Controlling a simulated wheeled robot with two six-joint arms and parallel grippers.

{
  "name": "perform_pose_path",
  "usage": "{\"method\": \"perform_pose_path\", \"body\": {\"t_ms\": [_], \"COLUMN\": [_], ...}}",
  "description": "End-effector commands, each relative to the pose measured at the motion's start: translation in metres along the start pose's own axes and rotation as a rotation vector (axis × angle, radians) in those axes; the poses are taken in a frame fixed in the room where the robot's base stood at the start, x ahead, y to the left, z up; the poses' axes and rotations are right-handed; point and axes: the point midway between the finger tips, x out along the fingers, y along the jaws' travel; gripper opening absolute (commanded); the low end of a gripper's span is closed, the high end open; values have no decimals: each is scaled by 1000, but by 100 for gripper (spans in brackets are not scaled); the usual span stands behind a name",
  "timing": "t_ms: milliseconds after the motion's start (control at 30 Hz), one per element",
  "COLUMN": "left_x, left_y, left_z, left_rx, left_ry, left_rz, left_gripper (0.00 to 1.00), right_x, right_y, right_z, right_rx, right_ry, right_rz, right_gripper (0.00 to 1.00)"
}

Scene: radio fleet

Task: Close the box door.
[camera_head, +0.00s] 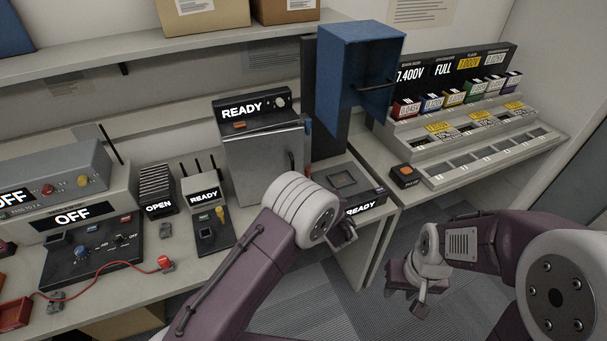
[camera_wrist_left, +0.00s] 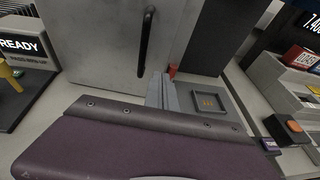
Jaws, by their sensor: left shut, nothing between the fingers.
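The grey metal box (camera_head: 262,155) with a READY display stands on the bench. Its front door carries a dark vertical handle (camera_head: 291,161). The door looks shut or nearly so; I cannot tell if a thin gap remains. In the left wrist view the door (camera_wrist_left: 105,45) and its handle (camera_wrist_left: 146,42) are close ahead. My left gripper (camera_wrist_left: 163,90) is shut and empty, just below and right of the handle, with no clear contact. In the head view its wrist partly hides the fingers. My right gripper (camera_head: 407,284) hangs over the floor, away from the box; its jaw opening is unclear.
A blue box (camera_head: 355,75) with a handle hangs on a dark column right of the grey box, above a READY pad (camera_head: 343,181). A tiered rack (camera_head: 470,140) stands right. Several devices fill the left bench. Free floor (camera_head: 335,300) lies in front.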

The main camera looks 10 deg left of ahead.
Motion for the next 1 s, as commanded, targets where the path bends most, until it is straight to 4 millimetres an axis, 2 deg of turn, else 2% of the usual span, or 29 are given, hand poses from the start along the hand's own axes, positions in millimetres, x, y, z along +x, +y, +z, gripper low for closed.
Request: {"method": "perform_pose_path", "body": {"t_ms": [100,300,467,733,900,1000], "left_x": [24,50,57,57,77,83], "left_y": [1,0,0,0,-3,-4], "left_z": [2,11,12,12,11,19], "left_rx": [-1,-1,2,1,-9,-23], "left_ry": [-1,0,0,0,-6,-10], "left_rz": [3,0,-2,-2,14,68], "left_gripper": [0,0,0,0,0,0], "right_x": [-4,-10,-10,-10,15,14], "right_y": [0,0,0,0,0,0], "right_z": [0,-1,-1,-1,2,2], "right_rx": [0,0,0,0,0,0], "right_ry": [0,0,0,0,0,-1], "right_rz": [0,0,0,0,0,0], "right_gripper": [36,36,36,36,36,36]}}
